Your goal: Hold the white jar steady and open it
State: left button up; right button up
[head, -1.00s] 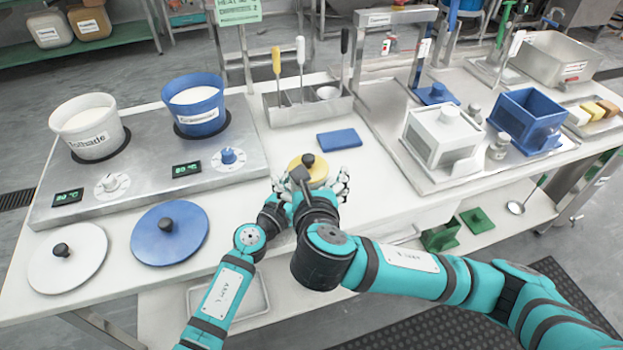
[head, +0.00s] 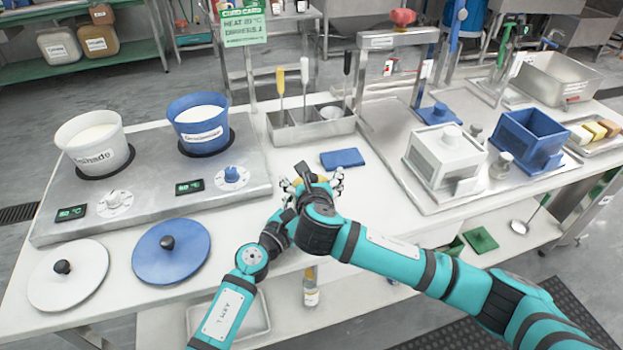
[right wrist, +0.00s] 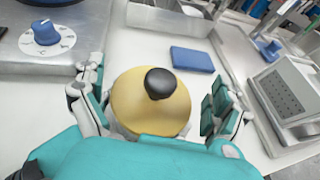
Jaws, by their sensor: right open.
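The white jar carries a yellow lid (right wrist: 150,108) with a black knob (right wrist: 160,83) in the right wrist view. Only a little of its white body shows under the lid. The lid sits on the jar. My right gripper (right wrist: 153,105) is open, with one finger set on either side of the lid and gaps between. In the head view my right gripper (head: 316,182) covers most of the jar at the table's front. My left gripper (head: 287,208) is low beside the jar, mostly hidden behind the right hand, so its fingers and any contact cannot be told.
A blue pad (head: 342,158) lies just behind the jar. A hot plate (head: 150,180) with two pots is at left, with a white lid (head: 68,280) and a blue lid (head: 171,255) before it. A white grinder box (head: 445,150) stands at right. The tabletop right of the jar is clear.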

jog(key=c, duration=0.9)
pick_arm(q)
jog(key=shift+s+d, duration=0.1)
jog(key=shift+d, duration=0.15)
pick_arm(e)
jog(key=shift+s+a, duration=0.1)
jog(key=shift+a, duration=0.15)
jog(key=c, duration=0.8)
jog(key=shift+d, duration=0.35)
jog(key=shift+a, duration=0.1)
jog(key=shift+w+r, duration=0.2)
jog(key=shift+r, duration=0.3)
jog(key=shift+c, duration=0.2)
pick_arm(q)
jog(key=shift+a, duration=0.15)
pick_arm(e)
jog(key=shift+d+r, duration=0.25)
jog(key=shift+r, duration=0.35)
